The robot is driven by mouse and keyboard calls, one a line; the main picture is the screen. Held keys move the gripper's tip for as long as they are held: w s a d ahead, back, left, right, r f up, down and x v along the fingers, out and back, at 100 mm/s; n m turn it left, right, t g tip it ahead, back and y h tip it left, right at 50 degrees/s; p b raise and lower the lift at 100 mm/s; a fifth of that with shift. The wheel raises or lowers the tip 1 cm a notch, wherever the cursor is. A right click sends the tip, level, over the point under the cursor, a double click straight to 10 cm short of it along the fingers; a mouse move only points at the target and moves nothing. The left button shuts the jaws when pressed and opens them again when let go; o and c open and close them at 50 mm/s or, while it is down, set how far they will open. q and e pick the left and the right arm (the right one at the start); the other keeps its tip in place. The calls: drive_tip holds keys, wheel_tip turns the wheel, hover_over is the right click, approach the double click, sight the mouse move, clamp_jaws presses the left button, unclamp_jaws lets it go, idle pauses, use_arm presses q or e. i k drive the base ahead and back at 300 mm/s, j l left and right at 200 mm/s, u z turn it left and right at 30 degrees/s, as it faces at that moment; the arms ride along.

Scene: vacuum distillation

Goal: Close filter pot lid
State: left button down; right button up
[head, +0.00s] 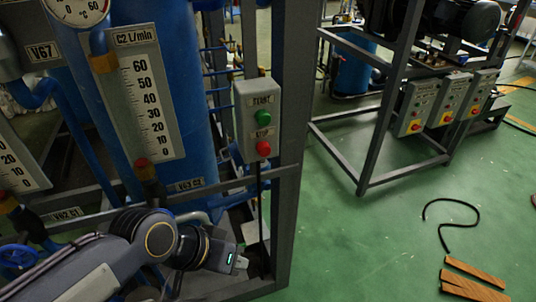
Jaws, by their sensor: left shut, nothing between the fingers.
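My left arm comes in from the lower left, and my left gripper (241,262) is low at the frame's foot, beside a dark post. Its fingers are small in view and shut, with nothing seen between them. A dark round part (258,262) sits just right of the fingertips; I cannot tell whether it belongs to the filter pot or whether they touch. I cannot make out the filter pot or its lid for sure; my arm hides part of that area. My right gripper is not in view.
A button box (258,130) with green and red buttons hangs above the gripper on the steel frame (287,150). A blue tank with a flow gauge (147,100) stands at left. Green floor (350,240) is open at right, with a black hose (447,222) and wooden planks (474,285).

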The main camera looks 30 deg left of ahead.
sight(233, 147)
drive_tip(key=k+j+u, duration=0.2)
drive_tip(key=j, duration=0.2)
drive_tip(key=j+u, duration=0.2)
drive_tip(key=j, duration=0.2)
drive_tip(key=k+j+u, duration=0.2)
drive_tip(key=j, duration=0.25)
drive_tip(key=l+z, duration=0.6)
